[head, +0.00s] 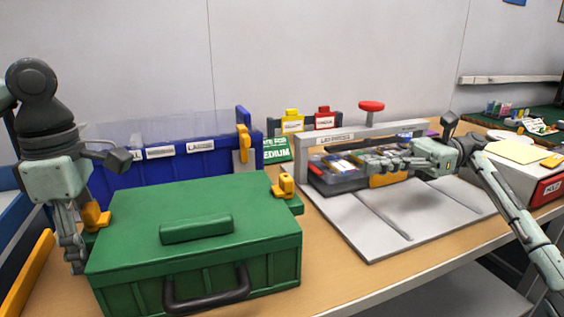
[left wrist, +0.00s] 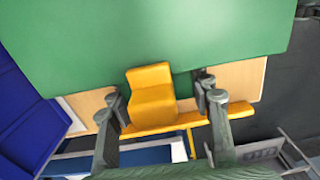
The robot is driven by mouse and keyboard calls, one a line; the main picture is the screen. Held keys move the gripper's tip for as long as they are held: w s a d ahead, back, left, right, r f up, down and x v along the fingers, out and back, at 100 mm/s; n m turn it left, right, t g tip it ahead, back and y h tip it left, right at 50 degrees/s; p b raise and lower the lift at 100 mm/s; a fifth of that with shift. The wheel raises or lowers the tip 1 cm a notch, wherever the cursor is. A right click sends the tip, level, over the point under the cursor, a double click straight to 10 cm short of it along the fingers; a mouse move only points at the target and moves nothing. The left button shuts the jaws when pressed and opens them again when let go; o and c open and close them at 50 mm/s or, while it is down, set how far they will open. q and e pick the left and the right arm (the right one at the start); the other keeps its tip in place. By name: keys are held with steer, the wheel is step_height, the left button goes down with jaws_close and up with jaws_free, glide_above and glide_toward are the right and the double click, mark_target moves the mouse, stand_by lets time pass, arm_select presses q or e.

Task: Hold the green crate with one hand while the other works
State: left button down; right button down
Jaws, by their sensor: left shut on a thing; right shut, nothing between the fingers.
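The green crate (head: 150,275) stands on the table at front left with its flat green lid on and a dark handle at its front. Yellow latches (head: 284,186) sit at its sides. My left gripper (head: 75,255) is at the crate's left side, pointing down, shut on the yellow side latch (left wrist: 152,95). In the left wrist view its fingers stand on either side of this latch, below the green lid. My right gripper (head: 375,163) is shut and empty, reaching in from the right over the grey bin of pouches (head: 335,182) by the press frame.
A grey press frame (head: 330,138) with a red knob (head: 371,106) stands over a pale plate (head: 360,225). A blue bin (head: 150,170) is behind the crate. A white box (head: 530,175) is at the right. The pale plate's front is clear.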

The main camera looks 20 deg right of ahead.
arm_select(q)
steer(key=c, duration=0.6)
jaws_free()
steer(key=shift+r, duration=0.15)
